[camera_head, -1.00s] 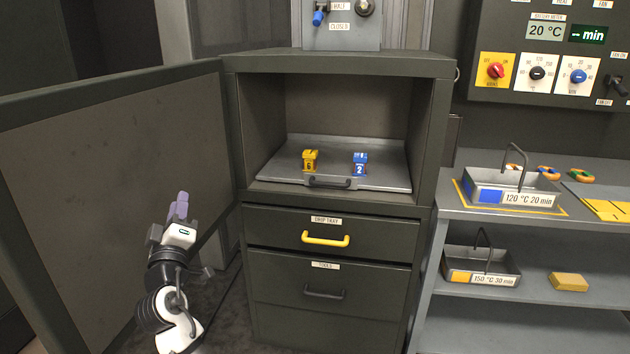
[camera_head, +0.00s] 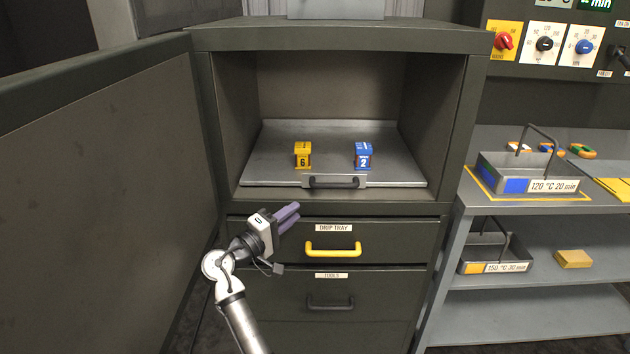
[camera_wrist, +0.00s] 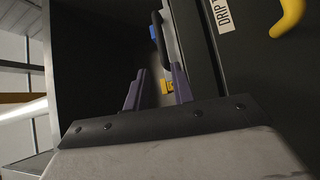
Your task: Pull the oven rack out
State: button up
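The oven rack (camera_head: 270,165) is a grey metal sheet lying inside the open oven compartment, with a dark handle (camera_head: 334,182) on its front edge. A yellow block (camera_head: 303,155) marked 6 and a blue block (camera_head: 363,155) marked 2 stand on it. My gripper (camera_head: 290,215) is left of and below the handle, in front of the drip tray drawer, touching nothing that I can see. In the wrist view its two purple fingers (camera_wrist: 157,92) are apart with nothing held between them. The handle (camera_wrist: 157,30) shows beyond the fingertips there.
The oven door (camera_head: 100,190) stands open on the left. The drip tray drawer with its yellow handle (camera_head: 333,249) and the tools drawer (camera_head: 330,302) are shut below. Shelves on the right hold a labelled 120 °C basket (camera_head: 500,185) and a 150 °C basket (camera_head: 480,267).

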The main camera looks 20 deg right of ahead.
aim_at(333, 188)
jog(key=shift+g, duration=0.3)
jog(key=p+x, duration=0.1)
jog(key=x, duration=0.6)
jog(key=p+x, duration=0.1)
jog(key=x, duration=0.6)
jog(key=shift+s+d+r, duration=0.1)
jog(key=shift+d, duration=0.3)
grip_shut()
